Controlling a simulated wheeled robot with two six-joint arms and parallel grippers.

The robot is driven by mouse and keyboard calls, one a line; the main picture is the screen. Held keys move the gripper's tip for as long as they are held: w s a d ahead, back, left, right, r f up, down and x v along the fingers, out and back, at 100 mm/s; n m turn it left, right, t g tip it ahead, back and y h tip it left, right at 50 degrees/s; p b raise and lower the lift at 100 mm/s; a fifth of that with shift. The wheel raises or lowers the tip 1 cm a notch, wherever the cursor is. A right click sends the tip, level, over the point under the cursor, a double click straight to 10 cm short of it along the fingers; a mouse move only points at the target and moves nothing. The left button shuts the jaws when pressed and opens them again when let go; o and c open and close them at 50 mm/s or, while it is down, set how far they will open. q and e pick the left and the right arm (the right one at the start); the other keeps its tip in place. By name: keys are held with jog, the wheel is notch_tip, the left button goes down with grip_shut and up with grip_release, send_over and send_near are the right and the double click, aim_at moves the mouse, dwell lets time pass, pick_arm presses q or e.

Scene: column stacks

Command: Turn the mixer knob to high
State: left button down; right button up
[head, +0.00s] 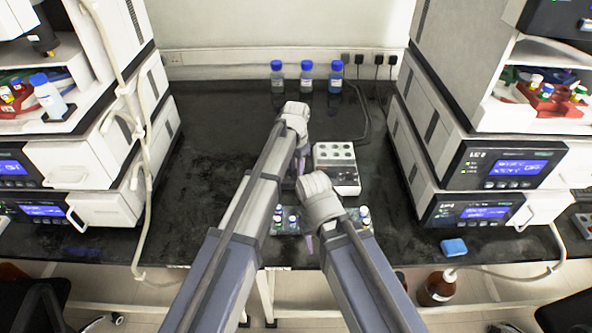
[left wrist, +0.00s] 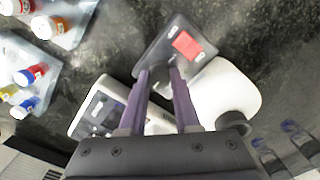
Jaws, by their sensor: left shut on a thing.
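In the left wrist view the mixer (left wrist: 225,88) has a rounded white body, a dark top cup and a dark front panel (left wrist: 178,28) with a red switch (left wrist: 187,45). My left gripper (left wrist: 161,70) has its purple fingers at this panel, shut on what appears to be the knob. The fingers hide most of the knob, so its setting cannot be read. In the head view my left gripper (head: 300,168) is beside the white block, and my left arm hides most of the mixer. My right gripper (head: 308,243) hangs by the vial racks; its opening is unclear.
A white block with round wells (head: 337,170) stands right of the left gripper. Racks of capped vials (head: 290,222) stand near the front edge. Three blue-capped bottles (head: 306,80) stand at the back. Column stacks (head: 495,165) flank the bench. A blue sponge (head: 453,247) lies front right.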

pick_arm(q)
jog(key=c, duration=0.6)
grip_release()
notch_tip(320, 180, up, 8)
jog(key=p, duration=0.8)
jog(key=shift+f, duration=0.1)
pick_arm(e)
notch_tip(320, 180, up, 8)
jog(key=shift+f, duration=0.15)
